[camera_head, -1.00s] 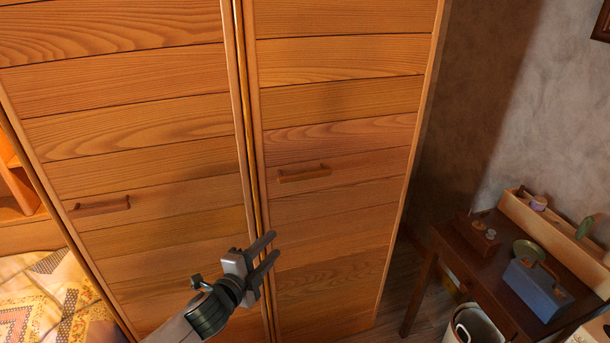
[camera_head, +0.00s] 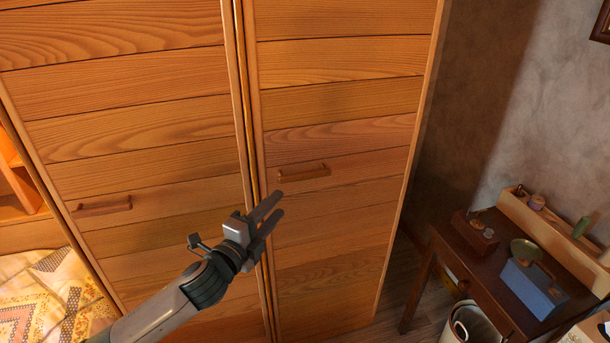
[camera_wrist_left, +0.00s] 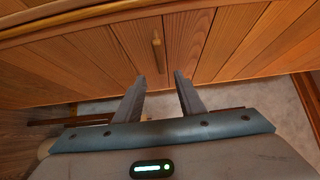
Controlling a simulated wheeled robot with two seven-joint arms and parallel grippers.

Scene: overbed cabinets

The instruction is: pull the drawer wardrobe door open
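The wooden wardrobe has a right door (camera_head: 335,215) and a left door (camera_head: 150,160), both closed. The right door has a short horizontal wooden handle (camera_head: 304,172); the left door has a similar handle (camera_head: 103,206). My left gripper (camera_head: 276,209) is below and slightly left of the right door's handle, apart from it, with its two fingers spread and nothing between them. In the left wrist view, a handle (camera_wrist_left: 156,52) shows beyond the open fingertips (camera_wrist_left: 164,82). My right gripper is not in view.
A dark wooden desk (camera_head: 470,262) stands right of the wardrobe, with a blue box (camera_head: 535,288) and small items on it. A white bin (camera_head: 468,322) is beneath. A bed with a patchwork cover (camera_head: 45,300) is at lower left.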

